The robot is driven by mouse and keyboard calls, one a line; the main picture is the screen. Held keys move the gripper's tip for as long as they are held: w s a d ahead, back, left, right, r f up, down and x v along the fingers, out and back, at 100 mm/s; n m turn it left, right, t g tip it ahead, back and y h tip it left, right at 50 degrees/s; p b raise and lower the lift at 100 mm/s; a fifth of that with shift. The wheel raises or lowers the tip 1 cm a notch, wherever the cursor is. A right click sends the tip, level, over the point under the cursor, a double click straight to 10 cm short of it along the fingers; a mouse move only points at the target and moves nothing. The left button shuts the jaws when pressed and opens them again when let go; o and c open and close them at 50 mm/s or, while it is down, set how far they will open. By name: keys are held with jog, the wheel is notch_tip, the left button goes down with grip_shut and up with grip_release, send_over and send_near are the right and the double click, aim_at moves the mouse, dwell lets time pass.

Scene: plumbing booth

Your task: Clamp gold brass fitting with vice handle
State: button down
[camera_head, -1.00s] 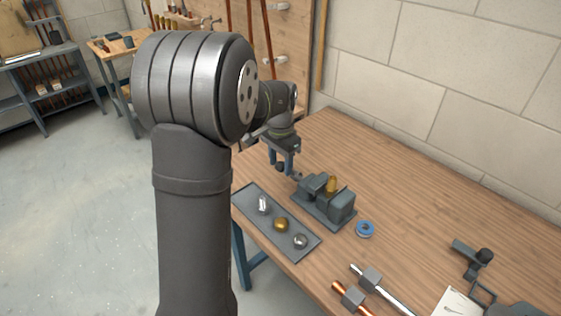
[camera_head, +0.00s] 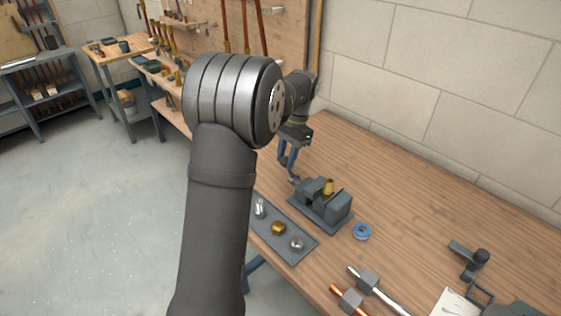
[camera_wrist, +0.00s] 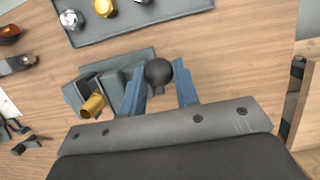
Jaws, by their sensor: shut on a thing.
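The gold brass fitting (camera_head: 328,186) stands upright between the jaws of the grey vice (camera_head: 338,212) on the wooden bench. In the wrist view the fitting (camera_wrist: 93,105) shows beside the vice's jaw blocks. I cannot tell whether both jaws touch it. My gripper (camera_head: 286,164) is at the vice's left end in the head view. In the wrist view my gripper's blue fingers (camera_wrist: 163,88) are on either side of the dark round knob of the vice handle (camera_wrist: 159,72), shut on it. The rest of the handle is mostly hidden.
A grey tray (camera_head: 285,247) with several metal fittings lies in front of the vice. A blue tape roll (camera_head: 362,231) lies to its right. Pipes in grey blocks (camera_head: 368,282) are near the front edge. The bench behind the vice is clear.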

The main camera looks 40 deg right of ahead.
jog(key=d, duration=0.6)
jog(key=shift+w+r, duration=0.2)
jog(key=shift+w, duration=0.2)
jog(key=c, duration=2)
grip_release()
jog(key=shift+w+f, duration=0.1)
jog(key=shift+w, duration=0.05)
jog(key=o, duration=0.9)
jog(key=shift+s, duration=0.25)
jog(key=v, duration=1.2)
